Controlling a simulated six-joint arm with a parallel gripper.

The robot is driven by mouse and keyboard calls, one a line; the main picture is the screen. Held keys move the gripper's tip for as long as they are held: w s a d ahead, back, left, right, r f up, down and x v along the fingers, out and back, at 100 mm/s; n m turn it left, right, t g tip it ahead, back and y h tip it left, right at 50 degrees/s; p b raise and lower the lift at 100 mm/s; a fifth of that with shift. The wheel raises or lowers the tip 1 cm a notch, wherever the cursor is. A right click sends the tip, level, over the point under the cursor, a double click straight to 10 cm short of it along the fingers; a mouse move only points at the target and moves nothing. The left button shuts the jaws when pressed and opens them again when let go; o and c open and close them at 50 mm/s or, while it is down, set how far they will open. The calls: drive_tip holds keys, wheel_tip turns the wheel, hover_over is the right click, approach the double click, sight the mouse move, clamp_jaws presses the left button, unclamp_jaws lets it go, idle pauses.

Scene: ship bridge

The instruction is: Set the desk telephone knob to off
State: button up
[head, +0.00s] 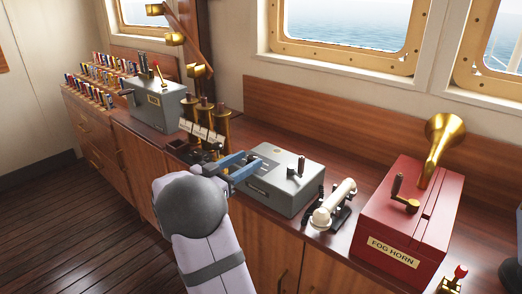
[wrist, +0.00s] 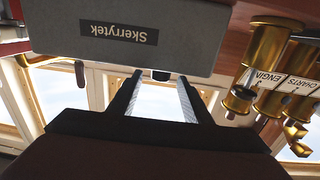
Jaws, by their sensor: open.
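A grey box (head: 285,188) with a dark front label and a small upright lever (head: 300,166) on top stands on the wooden counter. To its right a cream telephone handset (head: 333,203) lies on a black cradle. I cannot tell which of these carries the desk telephone knob. My gripper (head: 254,164) is open at the left part of the grey box. In the wrist view the box (wrist: 190,50) appears upside down with a "Skerrytek" label. A small dark knob (wrist: 160,75) at its edge shows between my open fingertips (wrist: 160,76); contact cannot be told.
A red fog horn box (head: 405,225) with a brass horn stands at the right. Brass tubes with labels (head: 208,125) stand just left of my gripper. Another grey box (head: 158,106) with a crank stands farther left. Windows line the wall behind.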

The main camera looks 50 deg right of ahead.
drive_tip(key=shift+s+d+p, duration=0.1)
drive_tip(key=shift+d+p, duration=0.65)
drive_tip(key=shift+d, duration=2.8)
drive_tip(key=shift+c, duration=0.4)
drive_tip(key=shift+f, duration=0.1)
drive_tip(key=c, duration=1)
